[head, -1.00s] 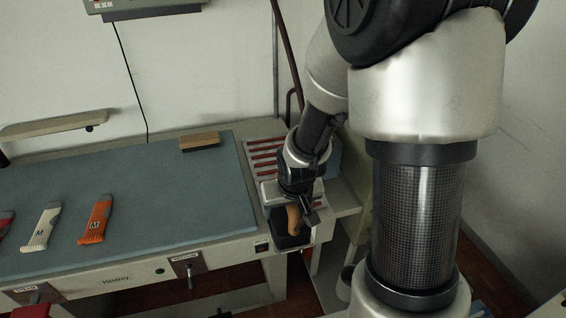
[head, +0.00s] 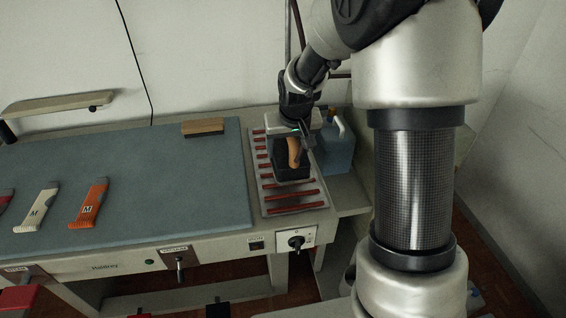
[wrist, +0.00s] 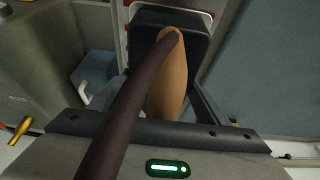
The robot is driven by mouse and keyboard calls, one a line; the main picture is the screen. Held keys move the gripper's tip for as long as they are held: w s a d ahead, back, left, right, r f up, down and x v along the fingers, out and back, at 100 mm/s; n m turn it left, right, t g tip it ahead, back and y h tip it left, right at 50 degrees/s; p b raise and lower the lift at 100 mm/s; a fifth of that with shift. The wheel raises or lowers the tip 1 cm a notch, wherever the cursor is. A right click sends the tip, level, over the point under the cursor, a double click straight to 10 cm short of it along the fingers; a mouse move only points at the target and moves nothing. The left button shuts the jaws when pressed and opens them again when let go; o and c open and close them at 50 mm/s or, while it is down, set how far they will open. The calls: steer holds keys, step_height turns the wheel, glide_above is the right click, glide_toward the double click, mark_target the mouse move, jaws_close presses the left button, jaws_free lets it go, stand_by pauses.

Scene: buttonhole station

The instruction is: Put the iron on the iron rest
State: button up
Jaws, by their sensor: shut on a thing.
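The iron (head: 285,172) has a black body and a tan wooden handle. My gripper (head: 297,145) is shut on that handle, over the iron rest. The iron rest (head: 292,197) is a grey tray with red strips, right of the blue-grey board. The iron covers part of its middle in the head view; I cannot tell whether its sole touches the strips. In the wrist view the iron (wrist: 168,85) is between the fingers of my gripper (wrist: 165,95), with a dark cord crossing in front.
A blue jug (head: 338,150) stands close to the right of the rest. A wooden block (head: 203,127) lies at the back of the board (head: 130,175). Several tagged bundles, one orange (head: 90,203), lie at the left. A control box (head: 296,240) is at the table's front.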

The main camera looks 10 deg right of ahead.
steer(key=w+r, duration=0.1)
steer(key=w, duration=0.1)
steer(key=w+r, duration=0.1)
steer(key=w, duration=0.1)
steer(key=w+r+b, duration=0.1)
steer(key=w, duration=0.1)
steer(key=shift+w+r, duration=0.25)
steer(key=shift+w, duration=0.15)
steer(key=shift+w+f, duration=0.1)
steer(key=shift+w, duration=0.05)
steer(key=shift+f+b, duration=0.35)
steer(key=shift+f, duration=4.4)
steer(key=o, duration=1.7)
steer(key=shift+f, duration=0.4)
steer(key=shift+c, duration=0.2)
steer(key=o, duration=0.4)
steer(key=shift+r, duration=0.1)
steer(key=shift+o, duration=0.2)
steer(key=shift+r, duration=0.1)
